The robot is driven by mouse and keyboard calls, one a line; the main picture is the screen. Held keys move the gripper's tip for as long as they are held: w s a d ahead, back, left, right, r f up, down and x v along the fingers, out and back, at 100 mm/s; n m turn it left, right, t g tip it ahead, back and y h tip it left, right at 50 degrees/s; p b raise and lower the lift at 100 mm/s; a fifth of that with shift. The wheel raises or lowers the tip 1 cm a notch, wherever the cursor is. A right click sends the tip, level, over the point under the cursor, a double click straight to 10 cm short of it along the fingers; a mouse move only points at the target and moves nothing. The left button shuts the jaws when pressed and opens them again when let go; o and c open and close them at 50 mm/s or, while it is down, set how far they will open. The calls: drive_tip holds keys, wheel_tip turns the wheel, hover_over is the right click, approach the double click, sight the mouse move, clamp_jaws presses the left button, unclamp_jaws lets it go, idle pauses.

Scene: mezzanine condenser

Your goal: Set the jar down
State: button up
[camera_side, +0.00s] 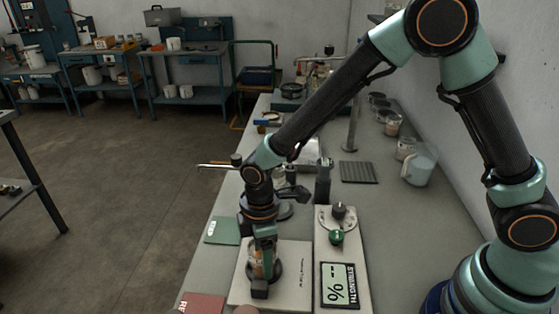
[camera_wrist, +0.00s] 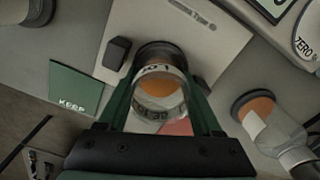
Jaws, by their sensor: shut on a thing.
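My gripper (camera_side: 264,250) is shut on a small clear glass jar (camera_side: 255,265), one finger on each side of it. In the wrist view the jar (camera_wrist: 159,104) shows between the green fingers (camera_wrist: 162,90), with orange-brown contents and printed lettering on its band. It is over a dark round seat (camera_side: 277,272) on a pale plate (camera_side: 295,255). The jar looks roughly upright and very close to the seat; I cannot tell whether its base touches. The fingers hide part of it in the side view.
A black block (camera_side: 260,290) stands on the plate beside the seat. A meter with a display (camera_side: 340,285) is to the right. A green KEEP card (camera_wrist: 75,90) and a red card (camera_side: 202,303) lie on the bench. Another orange-filled vessel (camera_wrist: 263,112) stands nearby.

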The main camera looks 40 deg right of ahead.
drive_tip(key=o, duration=1.1)
drive_tip(key=shift+o, duration=0.2)
wheel_tip(320, 180, up, 12)
drive_tip(key=s+d+r+m+t, duration=0.2)
drive_tip(key=d+r+m, duration=0.3)
drive_tip(key=d, duration=0.4)
drive_tip(key=s+d+r+m+t, duration=0.3)
drive_tip(key=s+d+r+m, duration=0.1)
drive_tip(key=d+m, duration=0.4)
drive_tip(key=shift+s+d+r+m+t, duration=0.3)
drive_tip(key=shift+d+r, duration=0.3)
drive_tip(key=shift+d, duration=0.65)
